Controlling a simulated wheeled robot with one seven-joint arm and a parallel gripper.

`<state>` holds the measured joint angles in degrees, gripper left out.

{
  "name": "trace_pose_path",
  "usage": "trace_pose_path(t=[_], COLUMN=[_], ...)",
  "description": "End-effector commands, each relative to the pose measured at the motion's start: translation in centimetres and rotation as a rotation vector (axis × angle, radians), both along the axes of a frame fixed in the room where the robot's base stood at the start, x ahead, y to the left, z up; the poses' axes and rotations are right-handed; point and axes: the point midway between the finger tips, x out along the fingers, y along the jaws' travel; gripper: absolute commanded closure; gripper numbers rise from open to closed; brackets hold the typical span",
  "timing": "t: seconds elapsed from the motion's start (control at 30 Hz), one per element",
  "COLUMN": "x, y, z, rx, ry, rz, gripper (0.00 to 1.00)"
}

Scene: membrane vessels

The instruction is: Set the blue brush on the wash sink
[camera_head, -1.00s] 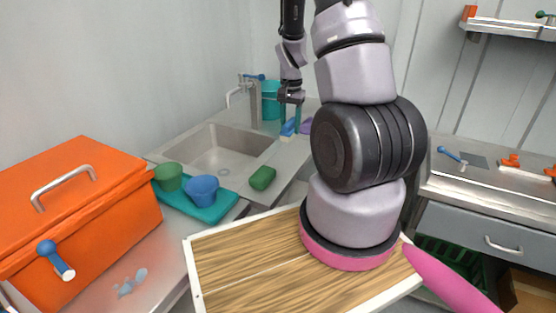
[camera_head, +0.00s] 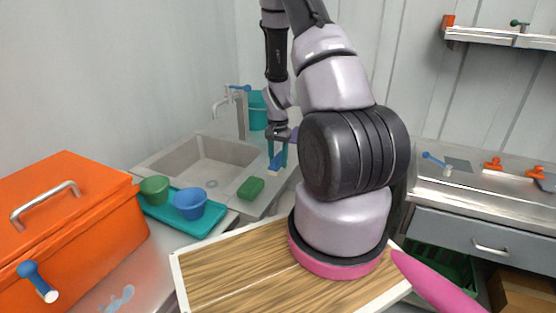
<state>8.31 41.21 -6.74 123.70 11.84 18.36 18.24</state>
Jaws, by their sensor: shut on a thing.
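The wash sink (camera_head: 205,157) is a grey steel basin set in the counter, left of centre, with a tap at its back. My gripper (camera_head: 277,157) is at the right side of the sink, over the counter strip there. Its teal fingers are shut on the blue brush (camera_head: 277,162), which has a pale lower end. The brush is small in view and partly covered by the fingers. I cannot tell whether its lower end touches the counter.
A green block (camera_head: 251,188) lies on the counter in front of the sink. A teal tray (camera_head: 185,226) holds a green cup (camera_head: 154,189) and a blue cup (camera_head: 190,204). A teal bucket (camera_head: 257,111) stands behind. An orange toolbox (camera_head: 75,225) fills the left.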

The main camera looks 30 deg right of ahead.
Motion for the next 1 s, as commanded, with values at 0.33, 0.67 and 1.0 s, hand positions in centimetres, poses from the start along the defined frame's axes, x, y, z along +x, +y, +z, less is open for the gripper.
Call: trace_pose_path(t=[0.33,0.67,1.0], x=[0.0,0.1,0.1], y=[0.0,0.0,0.0], z=[-0.2,2.3,9.4], rx=[0.0,-0.001,-0.001], ry=[0.0,-0.005,-0.004], rz=[0.001,0.002,0.002], gripper=[0.21,0.21,0.21])
